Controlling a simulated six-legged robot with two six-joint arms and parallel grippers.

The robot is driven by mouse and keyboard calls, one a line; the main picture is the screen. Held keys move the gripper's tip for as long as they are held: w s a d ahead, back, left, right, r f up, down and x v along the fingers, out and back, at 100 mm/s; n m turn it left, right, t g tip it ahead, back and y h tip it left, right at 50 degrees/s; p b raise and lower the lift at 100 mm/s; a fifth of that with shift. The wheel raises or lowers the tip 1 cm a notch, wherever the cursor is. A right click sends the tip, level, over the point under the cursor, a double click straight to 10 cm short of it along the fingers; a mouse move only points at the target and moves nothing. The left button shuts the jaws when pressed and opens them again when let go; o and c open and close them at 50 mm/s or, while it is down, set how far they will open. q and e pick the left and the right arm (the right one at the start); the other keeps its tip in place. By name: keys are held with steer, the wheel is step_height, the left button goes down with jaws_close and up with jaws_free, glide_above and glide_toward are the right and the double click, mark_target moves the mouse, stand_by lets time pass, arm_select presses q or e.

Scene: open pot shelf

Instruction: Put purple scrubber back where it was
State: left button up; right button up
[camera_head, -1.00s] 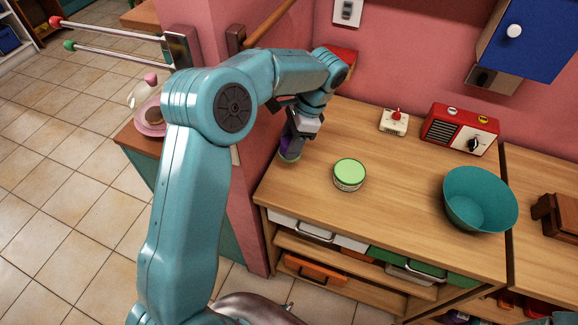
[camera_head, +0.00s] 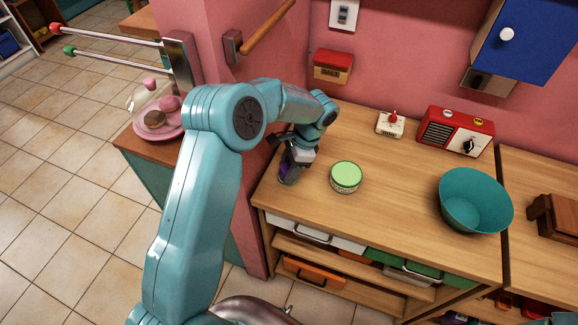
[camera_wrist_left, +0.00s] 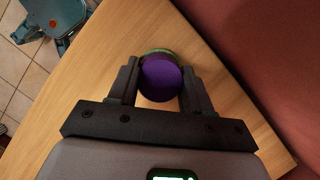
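The purple scrubber (camera_wrist_left: 160,80) is between the two fingers of my left gripper (camera_wrist_left: 160,92) in the left wrist view, with a green rim at its far edge. Both fingers lie against its sides, so the gripper is shut on it. In the head view my left gripper (camera_head: 290,170) points down at the left end of the wooden counter (camera_head: 400,190). There the scrubber shows only as a small purple patch, mostly hidden by the fingers. I cannot tell whether its bottom touches the counter. My right gripper is not in view.
A round tin with a light green lid (camera_head: 346,176) stands just right of my left gripper. A teal bowl (camera_head: 476,200), a red radio (camera_head: 455,130) and a small white timer (camera_head: 390,124) stand farther right. The pink wall (camera_head: 240,180) borders the counter's left end.

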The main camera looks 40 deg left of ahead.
arm_select(q)
steer(key=o, duration=0.4)
steer(key=shift+w+f, duration=0.1)
steer(key=shift+c, duration=0.2)
steer(key=shift+r+p, duration=0.3)
steer(key=shift+r, duration=0.1)
steer(key=b+v, duration=0.1)
steer(key=v, duration=1)
steer(key=shift+r, duration=0.4)
steer(key=shift+d, duration=0.1)
